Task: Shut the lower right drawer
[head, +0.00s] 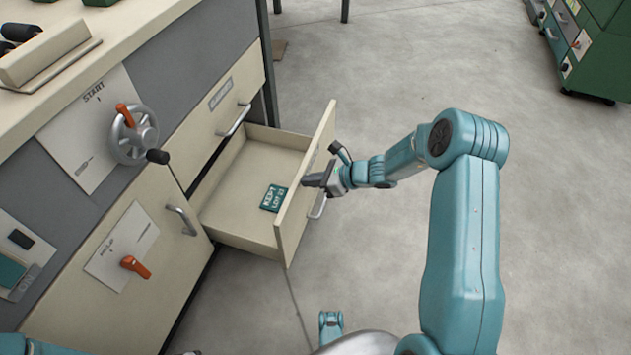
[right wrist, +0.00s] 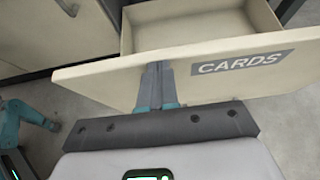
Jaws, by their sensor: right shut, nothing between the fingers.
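The lower right drawer (head: 232,190) is pulled out of the cream cabinet, its open top showing a mostly bare tray. A dark green card marked KEPT (head: 273,198) lies inside near its front. My right gripper (head: 309,181) is at the outer side of the drawer front, with its shut fingers pointing at the panel. In the right wrist view, the shut fingers (right wrist: 156,72) reach the front panel (right wrist: 110,76), left of its CARDS label (right wrist: 240,63). Whether they touch it I cannot tell. The drawer's handle (head: 318,207) is partly hidden by my gripper.
Above the drawer is a shut drawer with a handle (head: 234,121). To the left are a handwheel (head: 134,134) and a cabinet door with an orange knob (head: 136,267). Grey floor (head: 380,60) is open to the right; green machines (head: 590,50) stand far right.

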